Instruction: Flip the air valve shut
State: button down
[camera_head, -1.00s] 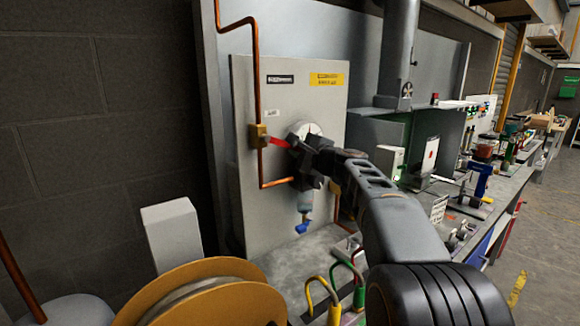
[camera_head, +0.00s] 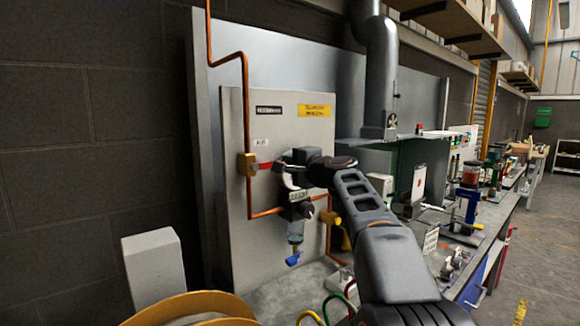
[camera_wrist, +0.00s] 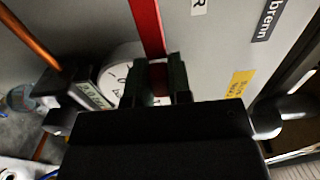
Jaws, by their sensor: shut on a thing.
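The air valve (camera_head: 248,165) is a brass body on a vertical copper pipe, mounted on a light grey panel. Its red lever (camera_head: 265,165) lies about level, pointing right from the body, across the pipe. My gripper (camera_head: 281,167) is at the lever's right end. In the wrist view the red lever (camera_wrist: 147,25) runs down between the two dark fingers of my gripper (camera_wrist: 158,68), which are shut on it. The lever's far end is hidden by the gripper. The valve body is outside the wrist view.
A round white gauge (camera_wrist: 117,72) sits close beside the fingers. A regulator with a clear bowl (camera_head: 295,232) and blue tap hangs below my gripper. A grey box (camera_head: 154,275) and an orange reel (camera_head: 190,310) stand at lower left. A crowded bench (camera_head: 490,235) extends right.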

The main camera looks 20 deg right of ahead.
jog(key=c, duration=1)
grip_release()
jog(key=shift+c, duration=0.2)
jog(key=b+v, duration=0.3)
jog(key=v, duration=1.1)
jog(key=shift+a, duration=0.15)
